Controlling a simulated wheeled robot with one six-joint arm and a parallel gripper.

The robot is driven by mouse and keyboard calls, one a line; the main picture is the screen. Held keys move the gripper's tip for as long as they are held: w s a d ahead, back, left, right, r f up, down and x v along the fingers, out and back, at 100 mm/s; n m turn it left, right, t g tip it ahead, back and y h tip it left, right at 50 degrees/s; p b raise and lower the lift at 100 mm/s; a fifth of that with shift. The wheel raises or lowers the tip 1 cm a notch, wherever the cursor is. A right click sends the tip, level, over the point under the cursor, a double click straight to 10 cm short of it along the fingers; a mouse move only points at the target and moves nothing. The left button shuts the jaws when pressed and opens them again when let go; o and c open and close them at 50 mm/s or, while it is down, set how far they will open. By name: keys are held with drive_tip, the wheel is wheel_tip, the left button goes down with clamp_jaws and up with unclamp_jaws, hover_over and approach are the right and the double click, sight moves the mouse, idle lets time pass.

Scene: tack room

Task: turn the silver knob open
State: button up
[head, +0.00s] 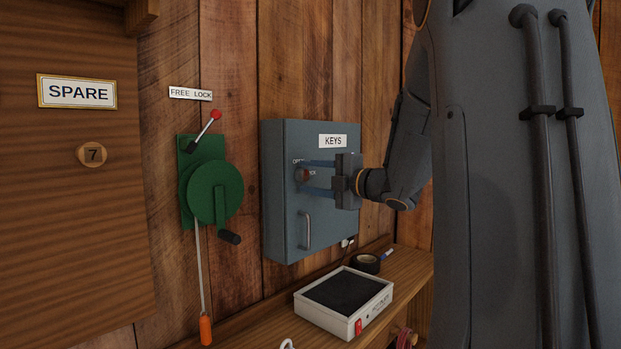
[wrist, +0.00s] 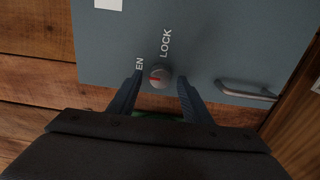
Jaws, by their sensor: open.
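In the head view the knob (head: 304,174) shows small and dark reddish on the cabinet (head: 285,215) marked KEYS. My gripper (head: 305,178) is open, its two blue fingers reaching toward the door, one on each side of the knob. Contact with the knob cannot be told.
A bar handle (head: 305,230) sits on the cabinet door below the knob. A green crank winch (head: 213,190) with a red-tipped lever is on the wall at left. Below, a shelf (head: 415,262) holds a white box with dark top (head: 345,300) and a black tape roll (head: 366,263).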

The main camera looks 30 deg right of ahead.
drive_tip(key=v, duration=0.7)
drive_tip(key=shift+s+b, duration=0.3)
drive_tip(key=shift+b, duration=0.05)
